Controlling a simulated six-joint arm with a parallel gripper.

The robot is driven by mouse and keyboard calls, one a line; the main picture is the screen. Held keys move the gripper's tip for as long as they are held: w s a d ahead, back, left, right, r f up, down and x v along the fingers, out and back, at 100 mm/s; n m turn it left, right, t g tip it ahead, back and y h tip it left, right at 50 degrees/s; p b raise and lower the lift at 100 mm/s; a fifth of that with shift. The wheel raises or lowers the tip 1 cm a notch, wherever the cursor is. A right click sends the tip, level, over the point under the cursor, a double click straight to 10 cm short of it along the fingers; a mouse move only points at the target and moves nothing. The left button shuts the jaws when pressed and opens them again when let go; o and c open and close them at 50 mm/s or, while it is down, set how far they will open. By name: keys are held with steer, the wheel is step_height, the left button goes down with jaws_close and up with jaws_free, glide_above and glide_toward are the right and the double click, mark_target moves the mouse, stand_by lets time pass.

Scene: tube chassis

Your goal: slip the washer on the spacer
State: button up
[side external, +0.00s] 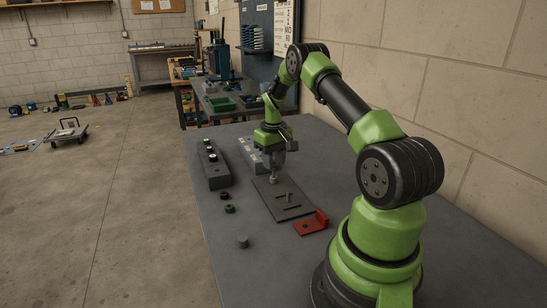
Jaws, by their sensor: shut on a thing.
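My gripper (274,174) is at the far end of a dark flat plate (278,207), pointing down. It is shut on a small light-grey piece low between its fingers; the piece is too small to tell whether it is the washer. A short grey upright post (289,197), which may be the spacer, stands on the plate nearer the camera, apart from the gripper. I cannot tell whether the held piece touches the plate or a part below it.
Two small dark rings, a black one (224,195) and a greenish one (230,209), lie left of the plate. A grey cylinder (243,241) stands nearer. A red bracket (313,223) lies at the plate's near right. A dark block (214,168) and a light-grey block (249,154) stand farther back.

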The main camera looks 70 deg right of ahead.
steer(key=shift+f, duration=0.1)
stand_by(0.4)
steer(key=shift+f, duration=1.75)
steer(key=o, duration=1)
step_height(320, 180, up, 10)
steer(key=shift+f, duration=0.1)
